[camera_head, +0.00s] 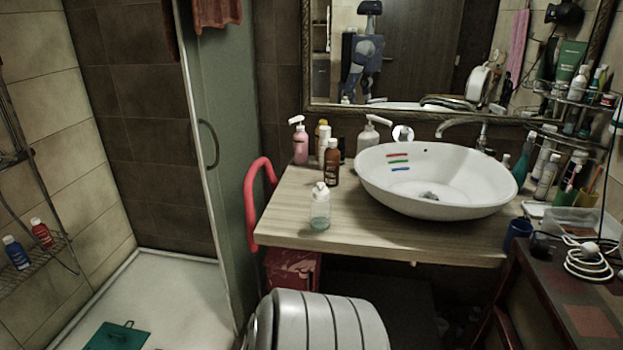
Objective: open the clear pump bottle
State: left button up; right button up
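The clear pump bottle (320,209) stands upright near the front left edge of the wooden counter (290,232). It is see-through with a white pump top and a pale bluish-green liquid low inside. Nothing touches it. Neither of my grippers shows in the head view.
A white vessel basin (436,208) sits on the counter to the right of the bottle. A brown bottle (332,163), a pink pump bottle (300,143) and others stand behind it. A red rail (251,205) is at the counter's left end. A grey ribbed lid (315,322) stands below in front.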

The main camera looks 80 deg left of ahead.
aim_at(321, 212)
jog(key=u, duration=2.65)
